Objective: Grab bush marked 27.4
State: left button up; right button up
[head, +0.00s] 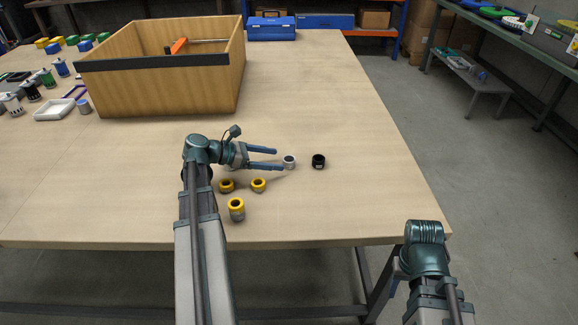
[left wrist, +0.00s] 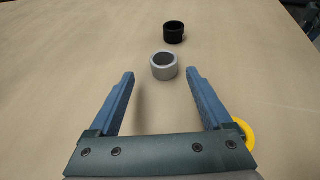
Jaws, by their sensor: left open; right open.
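Small ring-shaped bushes stand on the table. A light grey bush (head: 289,162) stands just beyond the fingertips of my left gripper (head: 278,159); it also shows in the left wrist view (left wrist: 164,66), roughly in line with the gap between the fingers. A black bush (head: 318,161) stands to its right, and further off in the left wrist view (left wrist: 174,33). Three yellow-topped bushes (head: 258,185) stand nearer the front edge. My left gripper is open and empty. No marking 27.4 is readable on any bush. My right arm shows at the lower right; its fingers are out of view.
A wooden box (head: 160,92) with a dark front strip stands at the back left. A white tray (head: 54,110) and several small parts lie left of it. Blue cases (head: 271,29) sit at the far edge. The table right of the box is clear.

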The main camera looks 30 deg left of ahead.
aim_at(289, 160)
pick_arm(q)
jog(key=shift+w+d+f, duration=0.2)
jog(key=shift+w+d, duration=0.35)
jog(key=shift+d, duration=0.2)
jog(key=b+x, duration=0.1)
jog(key=x, duration=0.3)
jog(key=shift+d+r, duration=0.15)
jog(key=shift+s+r, duration=0.1)
grip_shut()
